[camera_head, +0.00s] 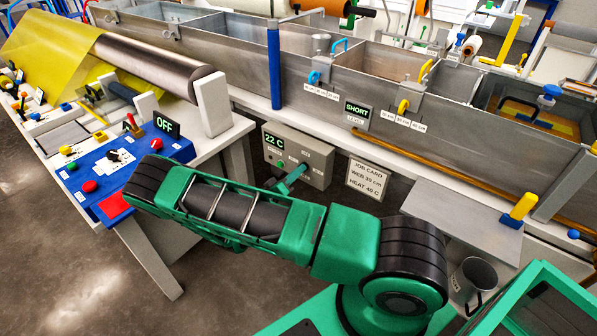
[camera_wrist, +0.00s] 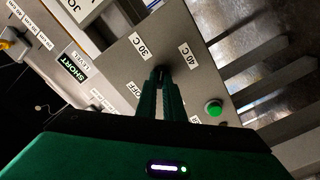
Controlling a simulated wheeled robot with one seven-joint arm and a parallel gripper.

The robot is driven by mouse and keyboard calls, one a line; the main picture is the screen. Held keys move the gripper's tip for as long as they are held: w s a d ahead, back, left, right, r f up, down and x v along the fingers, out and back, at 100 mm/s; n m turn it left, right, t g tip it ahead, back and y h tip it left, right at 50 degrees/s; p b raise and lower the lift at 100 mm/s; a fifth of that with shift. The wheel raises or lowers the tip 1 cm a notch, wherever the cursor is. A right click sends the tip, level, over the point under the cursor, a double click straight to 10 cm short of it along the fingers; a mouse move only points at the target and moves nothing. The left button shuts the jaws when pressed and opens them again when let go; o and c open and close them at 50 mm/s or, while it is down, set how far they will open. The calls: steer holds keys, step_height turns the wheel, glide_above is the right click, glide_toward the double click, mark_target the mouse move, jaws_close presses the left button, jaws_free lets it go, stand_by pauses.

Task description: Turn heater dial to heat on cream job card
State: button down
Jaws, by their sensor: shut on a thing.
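The grey heater box (camera_head: 320,165) hangs under the front of the bath, and its display reads 22 C. The cream job card (camera_head: 367,179) to its right reads web 30 cm, heat 40 C. My gripper (camera_head: 300,171) reaches the box's front face. In the wrist view the gripper (camera_wrist: 162,73) is shut on the heater dial, which its fingers mostly hide. Around it are the labels 30 C (camera_wrist: 139,46), 40 C (camera_wrist: 188,56) and OFF (camera_wrist: 133,91); another label is partly covered. I cannot tell where the dial points. A green button (camera_wrist: 214,109) sits on the same panel.
A green SHORT level display (camera_head: 357,110) is on the bath wall. A blue control panel (camera_head: 120,165) with an OFF display stands left. A grey shelf (camera_head: 460,215) and a dark mug (camera_head: 472,280) are at the right. Open floor lies at lower left.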

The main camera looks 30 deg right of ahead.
steer(key=shift+w+a+f+m, duration=0.1)
steer(key=shift+f+m, duration=0.05)
steer(key=shift+m, duration=1.4)
steer(key=shift+w+a+f+m, duration=0.1)
steer(key=shift+f+m, duration=0.05)
steer(key=shift+m, duration=1.35)
steer(key=shift+w+a+f+m, duration=0.1)
steer(key=shift+f+m, duration=0.05)
steer(key=shift+m, duration=1.4)
steer(key=c, duration=1.9)
jaws_free()
steer(key=shift+o, duration=0.2)
steer(key=shift+d+r, duration=0.1)
steer(key=shift+s, duration=0.1)
steer(key=v, duration=1)
steer(key=shift+a, duration=0.35)
steer(key=shift+s, duration=0.1)
